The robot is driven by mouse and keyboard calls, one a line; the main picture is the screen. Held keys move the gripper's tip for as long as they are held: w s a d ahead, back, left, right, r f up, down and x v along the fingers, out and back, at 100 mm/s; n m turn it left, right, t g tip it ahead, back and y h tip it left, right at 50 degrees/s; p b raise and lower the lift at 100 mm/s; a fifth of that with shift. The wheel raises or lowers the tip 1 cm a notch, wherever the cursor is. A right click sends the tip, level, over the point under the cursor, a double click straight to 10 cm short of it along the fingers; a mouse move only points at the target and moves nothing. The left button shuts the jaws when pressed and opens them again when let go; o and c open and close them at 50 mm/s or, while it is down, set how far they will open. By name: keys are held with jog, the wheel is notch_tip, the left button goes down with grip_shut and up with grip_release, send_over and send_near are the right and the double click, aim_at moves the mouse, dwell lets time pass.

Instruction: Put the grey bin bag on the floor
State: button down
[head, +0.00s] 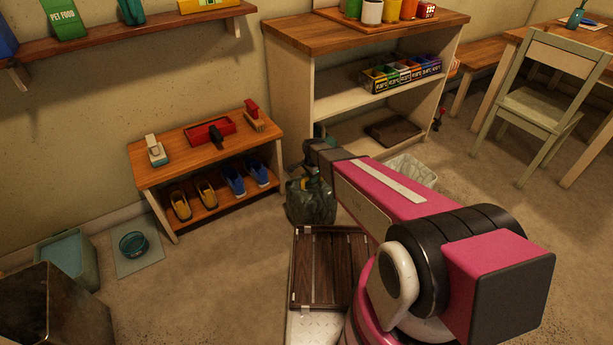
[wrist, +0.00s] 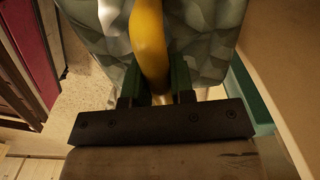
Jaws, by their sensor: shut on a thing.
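The grey bin bag (head: 312,204) hangs below my gripper (head: 311,176) in the head view, between the shoe bench and the shelf unit. In the wrist view the bag (wrist: 205,42) is faceted grey-green and fills the top middle. My gripper (wrist: 158,88) is shut on its yellow tie (wrist: 149,35), which runs up between the dark green fingers. The bag's underside is hidden, so I cannot tell whether it touches the floor (head: 215,265).
A shoe bench (head: 205,145) stands left of the bag and a wooden-topped shelf unit (head: 290,95) behind it. A white basket (head: 413,170) stands to the right, partly behind my arm. Bare floor lies left of and in front of the bag. A bowl on a mat (head: 138,262) is further left.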

jog(key=shift+f, duration=2.05)
jog(key=c, duration=1)
grip_release()
notch_tip(320, 180, up, 12)
jog(key=s+d+r+n, duration=0.3)
jog(key=s+d+r, duration=0.1)
jog(key=s+d, duration=0.2)
jog(key=s+d+r+n, duration=0.4)
jog(key=s+d+r, duration=0.1)
jog(key=s+d, duration=0.1)
jog(key=s+d+r+n, duration=0.4)
jog(key=s+d+r, duration=0.1)
jog(key=s+d, duration=0.1)
jog(key=shift+s+d+r, duration=0.2)
jog(key=shift+s+d, duration=0.1)
jog(key=shift+d, duration=0.25)
